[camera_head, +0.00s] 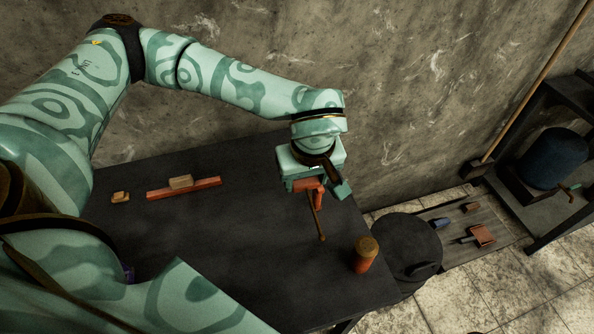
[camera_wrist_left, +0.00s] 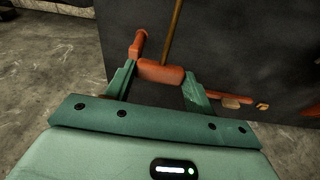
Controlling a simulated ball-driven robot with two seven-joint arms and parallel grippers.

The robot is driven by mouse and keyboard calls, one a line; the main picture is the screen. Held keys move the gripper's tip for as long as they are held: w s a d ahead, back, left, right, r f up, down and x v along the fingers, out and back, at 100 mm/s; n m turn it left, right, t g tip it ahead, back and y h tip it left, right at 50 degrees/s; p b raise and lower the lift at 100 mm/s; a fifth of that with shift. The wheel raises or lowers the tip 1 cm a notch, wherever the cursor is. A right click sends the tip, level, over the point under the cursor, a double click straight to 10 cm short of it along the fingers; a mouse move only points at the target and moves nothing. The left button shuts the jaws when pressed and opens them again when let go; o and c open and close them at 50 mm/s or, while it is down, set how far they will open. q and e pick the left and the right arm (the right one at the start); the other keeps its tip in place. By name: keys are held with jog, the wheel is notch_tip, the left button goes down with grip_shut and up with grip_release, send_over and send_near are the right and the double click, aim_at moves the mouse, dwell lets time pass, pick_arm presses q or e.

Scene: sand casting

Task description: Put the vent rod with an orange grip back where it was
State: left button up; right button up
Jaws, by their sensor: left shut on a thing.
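The vent rod is a thin brown rod (camera_head: 316,218) with an orange grip (camera_wrist_left: 160,72). My left gripper (camera_wrist_left: 158,82) is shut on the orange grip, which lies crosswise between its two fingers. In the head view the left gripper (camera_head: 313,182) is over the right part of the dark table (camera_head: 235,245), and the rod slants down from it. I cannot tell whether the rod's tip touches the table. The rod also shows in the left wrist view (camera_wrist_left: 173,32), running up from the grip. My right gripper is not in view.
An orange cylinder with a tan top (camera_head: 364,256) stands near the table's right edge. A red bar (camera_head: 205,188) with a tan block (camera_head: 181,182) and a small tan piece (camera_head: 120,197) lie at left. The table's middle is clear. A dark round drum (camera_head: 405,240) stands beyond the right edge.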

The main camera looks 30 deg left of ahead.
pick_arm(q)
jog(key=shift+g+h, duration=0.8)
jog(key=w+a+f+b, duration=0.2)
jog(key=w+a+f, duration=0.1)
jog(key=w+a, duration=0.1)
jog(key=w+a+f+b, duration=0.2)
jog(key=w+a+f, duration=0.2)
jog(key=w+a+f+b, duration=0.2)
jog(key=w+a+f, duration=0.1)
jog(key=w+a, duration=0.1)
jog(key=shift+w+a+f+b, duration=0.15)
jog(key=shift+w+f+b, duration=0.2)
jog(key=shift+w, duration=0.1)
jog(key=shift+w+a+f, duration=0.2)
jog(key=shift+w+f, duration=0.15)
jog(key=shift+w, duration=0.05)
notch_tip(320, 180, down, 4)
jog(key=shift+w+a+r+b, duration=0.1)
jog(key=shift+r+b, duration=0.15)
jog(key=shift+b, duration=0.8)
jog(key=shift+r, duration=0.1)
jog(key=shift+c, duration=0.4)
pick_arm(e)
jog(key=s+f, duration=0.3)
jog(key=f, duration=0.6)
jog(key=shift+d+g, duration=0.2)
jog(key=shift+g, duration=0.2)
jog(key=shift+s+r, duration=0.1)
